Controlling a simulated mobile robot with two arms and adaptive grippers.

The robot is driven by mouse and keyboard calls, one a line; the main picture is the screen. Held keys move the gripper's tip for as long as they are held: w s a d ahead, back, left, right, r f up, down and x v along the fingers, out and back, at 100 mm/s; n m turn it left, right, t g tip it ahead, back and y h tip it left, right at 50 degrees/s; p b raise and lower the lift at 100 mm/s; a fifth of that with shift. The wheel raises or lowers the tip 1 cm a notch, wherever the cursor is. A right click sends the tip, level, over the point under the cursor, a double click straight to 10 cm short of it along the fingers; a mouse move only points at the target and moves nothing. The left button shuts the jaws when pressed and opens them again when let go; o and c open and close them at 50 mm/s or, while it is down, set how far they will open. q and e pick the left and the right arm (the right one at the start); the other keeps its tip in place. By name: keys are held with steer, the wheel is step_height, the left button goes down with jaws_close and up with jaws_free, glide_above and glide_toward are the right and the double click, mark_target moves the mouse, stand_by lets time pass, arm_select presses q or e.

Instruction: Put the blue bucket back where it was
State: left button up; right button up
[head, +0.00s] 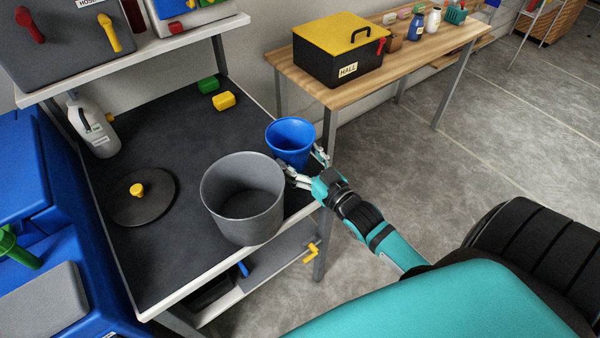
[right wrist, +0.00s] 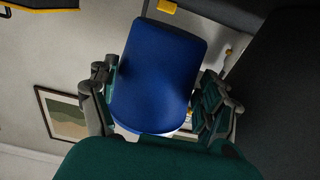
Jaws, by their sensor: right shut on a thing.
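The blue bucket (head: 291,140) is at the right edge of the dark-topped bench (head: 180,257), behind and right of a larger grey bucket (head: 243,190). My right gripper (head: 305,165) is shut on the blue bucket, with a finger on each side of its wall. In the right wrist view the blue bucket (right wrist: 157,75) fills the space between the fingers of the gripper (right wrist: 155,105). The bucket's underside is hidden in the head view, so I cannot tell whether it touches the bench. My left gripper is not in view.
A round dark lid (head: 155,200) with a yellow knob lies left of the grey bucket. Green (head: 208,85) and yellow (head: 224,100) blocks and a white jug (head: 95,128) are further back. A wooden table (head: 420,65) with a black-and-yellow box (head: 340,60) stands behind.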

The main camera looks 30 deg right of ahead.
steer(key=shift+f, duration=0.6)
step_height(320, 180, down, 3)
steer(key=shift+f, duration=0.35)
steer(key=shift+f+b, duration=0.1)
steer(key=shift+b, duration=0.25)
steer(key=o, duration=1.3)
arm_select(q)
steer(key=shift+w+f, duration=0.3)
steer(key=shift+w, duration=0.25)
